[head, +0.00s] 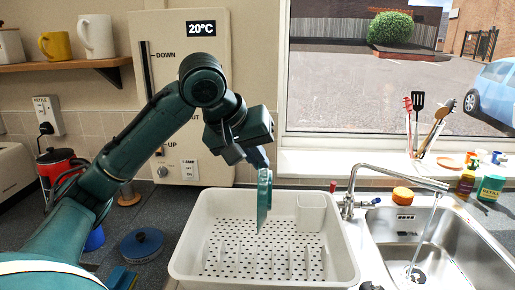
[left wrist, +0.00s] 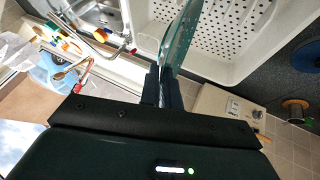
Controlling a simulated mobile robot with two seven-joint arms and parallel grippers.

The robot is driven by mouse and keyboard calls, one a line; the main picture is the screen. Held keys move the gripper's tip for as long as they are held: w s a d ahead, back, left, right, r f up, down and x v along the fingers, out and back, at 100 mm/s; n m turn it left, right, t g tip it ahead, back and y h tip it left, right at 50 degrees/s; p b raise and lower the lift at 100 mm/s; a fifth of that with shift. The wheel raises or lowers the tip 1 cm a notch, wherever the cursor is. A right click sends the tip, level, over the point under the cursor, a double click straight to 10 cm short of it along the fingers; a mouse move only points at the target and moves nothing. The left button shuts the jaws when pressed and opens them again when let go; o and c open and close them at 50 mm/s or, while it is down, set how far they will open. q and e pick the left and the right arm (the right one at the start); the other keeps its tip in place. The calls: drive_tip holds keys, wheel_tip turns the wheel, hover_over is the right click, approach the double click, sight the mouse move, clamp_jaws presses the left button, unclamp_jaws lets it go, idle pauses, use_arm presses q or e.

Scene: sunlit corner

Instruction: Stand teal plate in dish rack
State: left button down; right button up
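My left gripper (head: 263,170) is shut on the rim of the teal plate (head: 264,205). The plate hangs below the fingers, seen nearly edge-on and close to upright. In the left wrist view the plate (left wrist: 183,38) stands out from between the fingers (left wrist: 161,88). The white dish rack (head: 205,270) is on the worktop, a deep tub with a perforated floor and a small cup holder (head: 311,212) at its back right. The plate is over the middle of the rack. I cannot tell whether its lower edge touches the floor.
A steel sink (head: 465,250) with a running tap (head: 400,174) adjoins the rack on the right. A blue-lidded pot (head: 142,243) and a red kettle (head: 55,165) stand to the left. The rack's floor looks empty.

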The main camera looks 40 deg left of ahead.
use_arm(q)
wheel_tip(320, 180, down, 13)
drive_tip(key=b, duration=1)
use_arm(e)
drive_tip(key=shift+t+y, duration=0.7)
drive_tip(key=a+f, duration=0.1)
drive_tip(key=w+a+f, duration=0.1)
drive_tip(key=f, duration=0.1)
drive_tip(key=shift+w+a, duration=0.2)
drive_tip(key=shift+a, duration=0.1)
use_arm(q)
drive_tip(key=shift+w, duration=0.1)
drive_tip(key=c, duration=1.5)
unclamp_jaws()
drive_tip(key=shift+c, duration=0.2)
use_arm(e)
drive_tip(key=shift+a+r, duration=0.1)
drive_tip(key=shift+a, duration=0.05)
